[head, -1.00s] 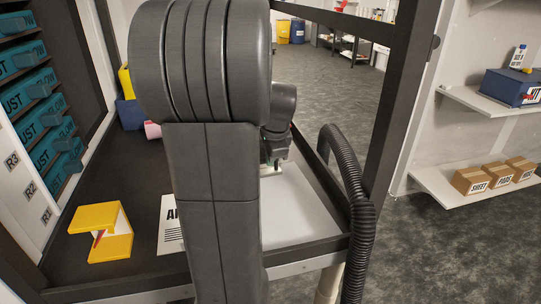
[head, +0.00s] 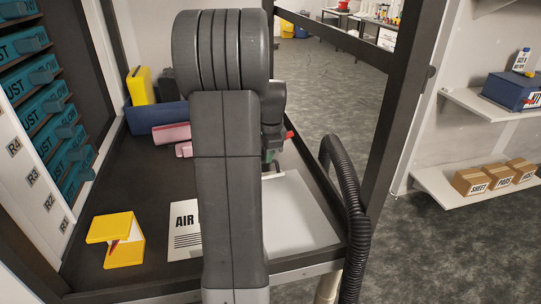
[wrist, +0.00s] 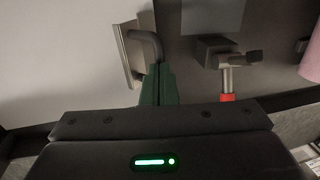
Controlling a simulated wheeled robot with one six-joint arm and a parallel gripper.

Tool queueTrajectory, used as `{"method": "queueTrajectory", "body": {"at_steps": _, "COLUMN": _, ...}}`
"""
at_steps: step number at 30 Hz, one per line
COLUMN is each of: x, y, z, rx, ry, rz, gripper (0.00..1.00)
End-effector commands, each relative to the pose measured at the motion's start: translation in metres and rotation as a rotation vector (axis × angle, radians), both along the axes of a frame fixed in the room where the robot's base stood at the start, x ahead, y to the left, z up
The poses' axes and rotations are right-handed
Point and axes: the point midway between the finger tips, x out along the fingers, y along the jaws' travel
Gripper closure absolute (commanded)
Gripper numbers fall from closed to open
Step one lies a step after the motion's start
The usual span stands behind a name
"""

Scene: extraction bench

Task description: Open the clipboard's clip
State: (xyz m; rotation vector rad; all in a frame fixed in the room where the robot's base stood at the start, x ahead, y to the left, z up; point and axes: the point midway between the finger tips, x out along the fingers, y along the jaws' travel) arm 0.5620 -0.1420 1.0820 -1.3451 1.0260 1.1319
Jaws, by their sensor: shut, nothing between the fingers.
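The clipboard appears to be the pale board (head: 305,215) lying at the right side of the dark bench. It fills the left of the wrist view (wrist: 55,60). A metal clip (wrist: 128,55) sits on its edge, seen nearly edge-on. My gripper (wrist: 158,82), with green fingers, is shut with nothing held. In the head view my gripper (head: 269,158) is over the far end of the board, and my arm hides part of the board.
A printed sheet (head: 185,241) and a yellow holder (head: 122,253) lie left. A blue bin (head: 150,117) and pink rolls (head: 172,133) stand behind. A dark fitting with a red part (wrist: 228,80) shows right of the fingers. A black hose (head: 352,215) borders the bench's right side.

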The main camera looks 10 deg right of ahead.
Motion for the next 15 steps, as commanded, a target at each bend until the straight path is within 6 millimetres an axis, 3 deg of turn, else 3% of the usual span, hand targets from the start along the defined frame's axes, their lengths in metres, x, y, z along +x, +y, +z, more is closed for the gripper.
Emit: {"method": "queueTrajectory", "body": {"at_steps": 15, "x": 0.019, "y": 0.002, "z": -0.005, "rx": 0.000, "ry": -0.001, "rz": 0.001, "gripper": 1.00}}
